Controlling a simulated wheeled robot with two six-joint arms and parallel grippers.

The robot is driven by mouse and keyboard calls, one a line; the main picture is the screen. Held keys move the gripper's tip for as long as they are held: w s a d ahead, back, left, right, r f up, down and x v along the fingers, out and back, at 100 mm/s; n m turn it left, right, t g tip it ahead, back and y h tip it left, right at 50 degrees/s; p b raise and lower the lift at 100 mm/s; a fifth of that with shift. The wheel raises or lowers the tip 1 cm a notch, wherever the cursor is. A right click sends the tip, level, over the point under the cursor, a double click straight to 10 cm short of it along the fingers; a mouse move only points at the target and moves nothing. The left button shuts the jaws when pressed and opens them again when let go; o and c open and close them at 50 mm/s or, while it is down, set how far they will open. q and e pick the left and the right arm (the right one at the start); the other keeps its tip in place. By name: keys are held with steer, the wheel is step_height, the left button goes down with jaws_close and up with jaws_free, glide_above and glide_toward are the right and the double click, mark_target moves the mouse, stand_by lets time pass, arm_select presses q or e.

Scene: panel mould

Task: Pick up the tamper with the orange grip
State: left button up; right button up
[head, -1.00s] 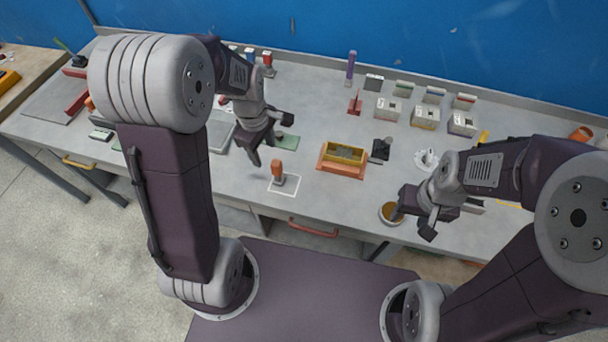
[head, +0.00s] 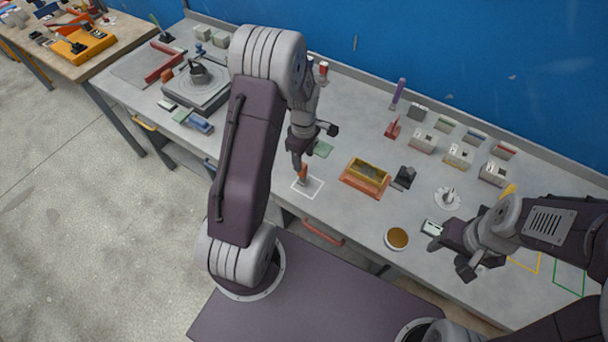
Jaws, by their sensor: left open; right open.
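The tamper with the orange grip (head: 304,173) stands inside a white outlined square (head: 315,191) near the front edge of the bench. My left gripper (head: 314,149) is open just above and behind it in the picture, pointing down. One of its fingers overlaps the top of the orange grip, partly hiding it; I cannot tell whether they touch. My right gripper (head: 451,256) is open and empty over the front right of the bench, away from the tamper.
An orange mould (head: 364,179) with a yellow inside sits right of the tamper, with a dark block (head: 404,177) beyond it. A round brown-filled dish (head: 397,238) is near the front edge. Grey blocks (head: 458,156) line the back.

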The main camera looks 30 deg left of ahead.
mark_target(303, 164)
arm_select(q)
steer(key=shift+a+f, duration=0.1)
steer(key=shift+f, duration=0.15)
steer(key=f, duration=0.1)
steer(key=f+p, duration=0.1)
steer(key=f, duration=0.2)
steer(key=shift+s+a+f+p, duration=0.1)
steer(key=shift+s+a+p, duration=0.1)
steer(key=shift+s+p, duration=0.1)
steer(key=shift+w+d+f, duration=0.15)
steer(key=shift+w+f, duration=0.05)
steer(key=shift+f, duration=0.1)
steer(key=shift+s, duration=0.1)
jaws_close()
